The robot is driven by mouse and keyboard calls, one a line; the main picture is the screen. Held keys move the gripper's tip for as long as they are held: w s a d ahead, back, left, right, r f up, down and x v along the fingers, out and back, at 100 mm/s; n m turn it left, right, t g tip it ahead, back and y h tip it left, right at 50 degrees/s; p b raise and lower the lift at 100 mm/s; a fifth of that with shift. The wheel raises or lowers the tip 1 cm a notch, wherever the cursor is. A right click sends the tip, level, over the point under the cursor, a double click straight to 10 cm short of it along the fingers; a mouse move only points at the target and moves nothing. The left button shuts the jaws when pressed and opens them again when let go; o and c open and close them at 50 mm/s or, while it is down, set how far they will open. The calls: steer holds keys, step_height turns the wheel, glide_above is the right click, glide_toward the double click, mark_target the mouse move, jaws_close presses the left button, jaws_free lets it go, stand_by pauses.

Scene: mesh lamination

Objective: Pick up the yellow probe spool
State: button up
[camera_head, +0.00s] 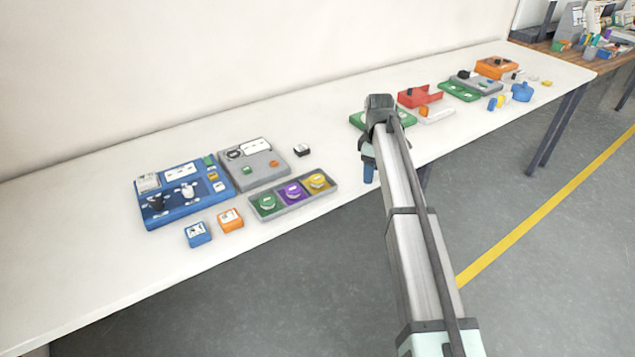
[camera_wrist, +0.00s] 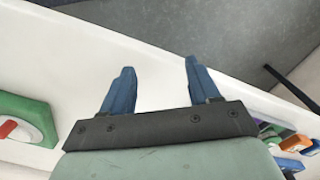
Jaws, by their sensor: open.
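A yellow round spool (camera_head: 317,181) sits in the right compartment of a grey three-part tray (camera_head: 290,208) near the table's front edge. A purple spool (camera_head: 293,194) is in the middle compartment and a green spool (camera_head: 267,203) in the left one. My gripper (camera_head: 368,173) is to the right of the tray, by the front edge of the table, apart from the yellow spool. In the wrist view, my gripper (camera_wrist: 159,66) has its two blue fingers apart with nothing between them.
A blue panel (camera_head: 180,215) and a grey box (camera_head: 252,165) stand left of the tray. Orange (camera_head: 230,219) and blue (camera_head: 198,234) blocks lie in front. A green-based item (camera_head: 358,120) is behind my gripper. Red, green and orange items stand farther right.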

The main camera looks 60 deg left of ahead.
mark_target(317, 179)
steer(key=s+a+r+n, duration=0.5)
steer(key=s+a+r, duration=0.3)
steer(key=s+r, duration=0.4)
steer(key=f, duration=0.5)
steer(key=s+f, duration=0.1)
steer(key=f, duration=0.8)
steer(key=shift+s+a+f, duration=0.15)
steer(key=shift+s+f, duration=0.15)
steer(key=shift+s, duration=0.05)
steer(key=c, duration=0.8)
